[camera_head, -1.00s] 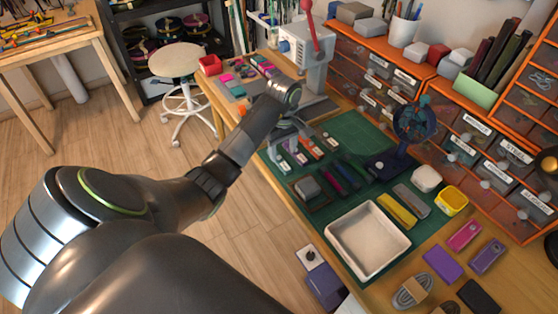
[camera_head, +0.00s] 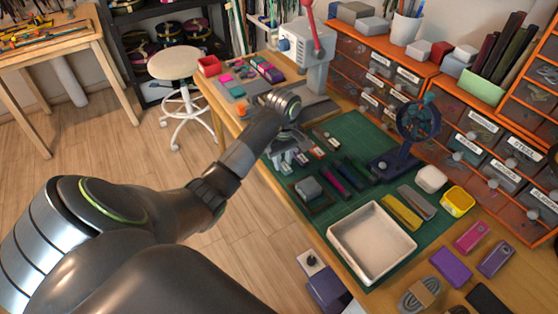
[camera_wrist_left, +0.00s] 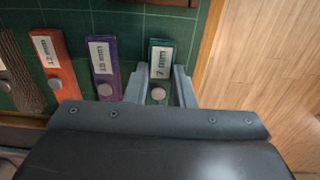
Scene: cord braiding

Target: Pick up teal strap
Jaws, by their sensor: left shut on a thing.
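The teal strap (camera_wrist_left: 162,58), with a white "7 mm" label and a pale round stud, lies on the green cutting mat (camera_wrist_left: 134,25) in the left wrist view. My left gripper (camera_wrist_left: 160,88) is shut on it, with one finger along each side near the stud. The purple strap (camera_wrist_left: 104,66), labelled "10 mm", and the orange strap (camera_wrist_left: 55,66), labelled "12 mm", lie to its left. In the head view my left gripper (camera_head: 286,158) is low over the mat's left edge and hides most of the teal strap. My right gripper is in neither view.
A white tray (camera_head: 341,233) sits at the mat's front edge, with a yellow bar (camera_head: 401,212) beside it. A dark stand with a round wheel (camera_head: 418,120) is at the back. Orange drawer units (camera_head: 450,110) line the wall.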

